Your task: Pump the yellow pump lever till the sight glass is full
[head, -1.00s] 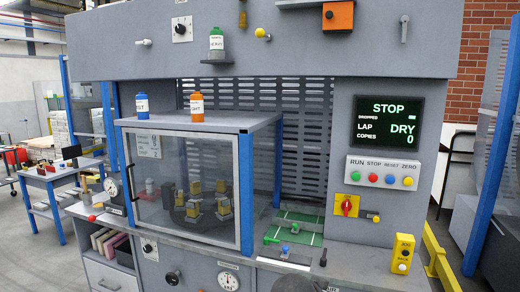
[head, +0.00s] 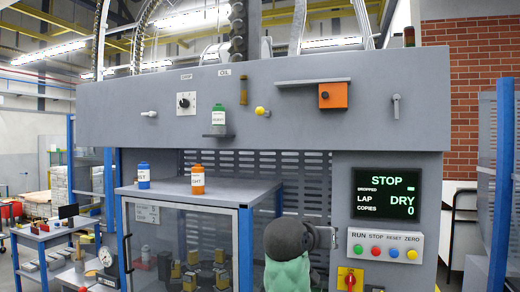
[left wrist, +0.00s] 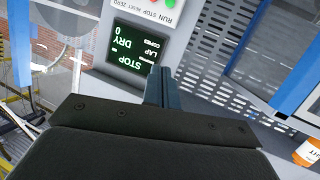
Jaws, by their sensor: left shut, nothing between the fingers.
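A yellow knob (head: 261,111), which looks like the end of the pump lever, sticks out from the grey upper panel below the OIL label in the head view. My right gripper is not in view.
A green-capped bottle (head: 218,116) stands on a small ledge left of the knob. An orange box (head: 334,95) hangs to its right under a shelf. Blue (head: 143,176) and orange (head: 197,180) bottles stand on the cabinet top. The display (head: 388,193) reads STOP, DRY.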

